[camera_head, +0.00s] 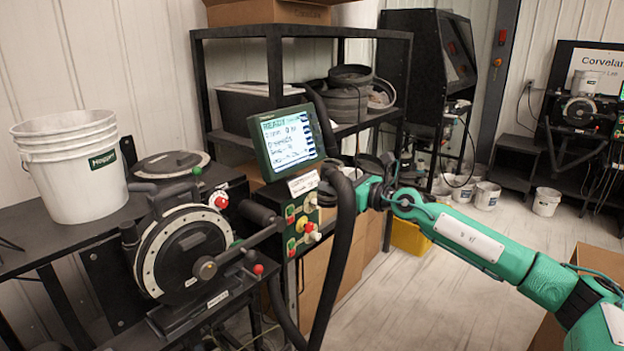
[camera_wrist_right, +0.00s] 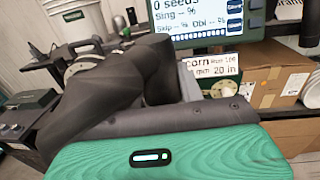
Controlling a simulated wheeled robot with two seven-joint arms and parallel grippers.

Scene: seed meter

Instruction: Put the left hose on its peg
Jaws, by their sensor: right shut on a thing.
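A thick black hose (camera_head: 345,235) hangs from my right gripper (camera_head: 352,172), in front of the right side of the seed meter stand, and curves down out of the bottom of the head view. My right gripper is shut on the upper end of this hose, just right of the monitor. In the right wrist view the black hose (camera_wrist_right: 125,75) fills the middle, close to the camera, and hides the fingertips. The seed meter (camera_head: 185,250), with its round dial disc, stands left of the hose. I cannot make out the peg. My left gripper is not in view.
The monitor (camera_head: 288,141) and a panel of coloured buttons (camera_head: 302,223) are close left of the hose. A white bucket (camera_head: 72,165) stands on the bench at left. A black shelf (camera_head: 300,34) is behind. The floor at right (camera_head: 430,300) is mostly open.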

